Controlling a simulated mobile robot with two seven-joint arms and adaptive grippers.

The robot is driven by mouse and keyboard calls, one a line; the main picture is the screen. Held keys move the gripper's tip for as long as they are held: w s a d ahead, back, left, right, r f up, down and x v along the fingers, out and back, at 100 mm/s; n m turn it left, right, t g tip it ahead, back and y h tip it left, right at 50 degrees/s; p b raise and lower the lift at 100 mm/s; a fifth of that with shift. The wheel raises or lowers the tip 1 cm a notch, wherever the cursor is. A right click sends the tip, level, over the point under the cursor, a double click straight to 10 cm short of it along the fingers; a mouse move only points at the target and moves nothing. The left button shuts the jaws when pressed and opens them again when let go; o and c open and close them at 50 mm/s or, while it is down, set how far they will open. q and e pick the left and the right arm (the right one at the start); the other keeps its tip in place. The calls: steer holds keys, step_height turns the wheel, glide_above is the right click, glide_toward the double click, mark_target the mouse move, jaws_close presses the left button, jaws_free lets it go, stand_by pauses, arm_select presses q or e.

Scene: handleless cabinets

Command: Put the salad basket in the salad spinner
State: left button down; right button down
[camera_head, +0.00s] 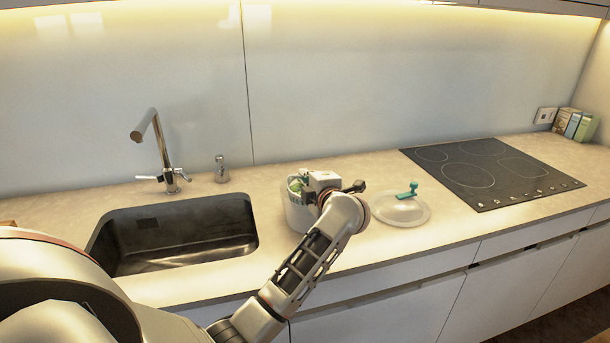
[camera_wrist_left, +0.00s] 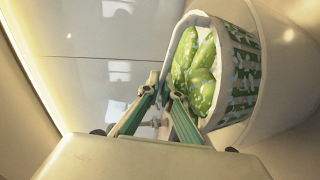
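The salad basket (camera_wrist_left: 245,75) is white and green with slotted sides and holds green leafy pieces (camera_wrist_left: 197,72). It is at the mouth of the white salad spinner bowl (camera_wrist_left: 285,85), its slotted wall partly showing above the bowl. In the head view the bowl (camera_head: 295,214) stands on the counter right of the sink, with green (camera_head: 296,185) at its top. My left gripper (camera_wrist_left: 161,90) has its fingers close together at the basket's rim and appears shut on it. In the head view my left wrist hides much of the basket. My right gripper is not in view.
A clear lid (camera_head: 402,212) with a green handle lies on the counter (camera_head: 350,176) right of the bowl. The black cooktop (camera_head: 490,172) is farther right. The sink (camera_head: 180,240) and tap (camera_head: 165,160) are to the left. A wall stands behind.

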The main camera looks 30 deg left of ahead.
arm_select(q)
steer(key=c, duration=2.3)
jaws_free()
